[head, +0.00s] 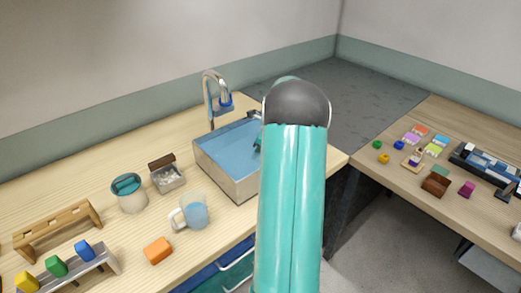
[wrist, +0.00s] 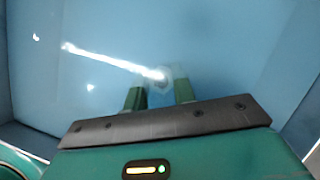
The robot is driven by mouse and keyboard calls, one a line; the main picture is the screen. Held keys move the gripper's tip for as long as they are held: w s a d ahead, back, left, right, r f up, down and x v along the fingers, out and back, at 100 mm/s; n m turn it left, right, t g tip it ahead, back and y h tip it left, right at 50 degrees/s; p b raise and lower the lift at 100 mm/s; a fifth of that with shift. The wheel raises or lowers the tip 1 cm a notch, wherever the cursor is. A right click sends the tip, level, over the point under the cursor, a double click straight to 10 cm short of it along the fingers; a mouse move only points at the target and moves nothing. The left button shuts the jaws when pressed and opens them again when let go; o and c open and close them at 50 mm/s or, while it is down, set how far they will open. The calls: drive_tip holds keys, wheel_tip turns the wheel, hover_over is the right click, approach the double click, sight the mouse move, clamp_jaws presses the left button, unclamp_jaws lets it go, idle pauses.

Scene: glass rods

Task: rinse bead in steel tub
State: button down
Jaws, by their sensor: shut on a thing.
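The steel tub (head: 225,180) stands near the front edge of the wooden counter with blue water (head: 225,152) in it. In the head view my arm hides the tub's right part and most of my gripper (head: 257,143), which is over the tub. In the wrist view my gripper (wrist: 160,92) points at the blue water, its two green fingers a little apart. A faint, clear bead (wrist: 159,73) shows between the fingertips, and they are shut on it. Whether the bead touches the water is hard to tell.
A curved tap (head: 209,90) rises behind the tub. A glass mug (head: 194,212), a teal-topped pot (head: 129,194) and an open box (head: 167,174) stand to its left. An orange block (head: 158,250) lies near the front. Small coloured items lie on the right counter.

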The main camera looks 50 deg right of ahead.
drive_tip(key=shift+w+a, duration=0.2)
drive_tip(key=shift+a, duration=0.75)
drive_tip(key=shift+w+a, duration=0.2)
drive_tip(key=shift+a, duration=0.7)
drive_tip(key=shift+s+d, duration=0.2)
drive_tip(key=shift+d, duration=0.6)
drive_tip(key=shift+s+d, duration=0.2)
drive_tip(key=shift+d, duration=0.65)
drive_tip(key=shift+s+d, duration=0.2)
drive_tip(key=shift+d, duration=0.6)
wheel_tip(320, 180, up, 11)
idle(0.5)
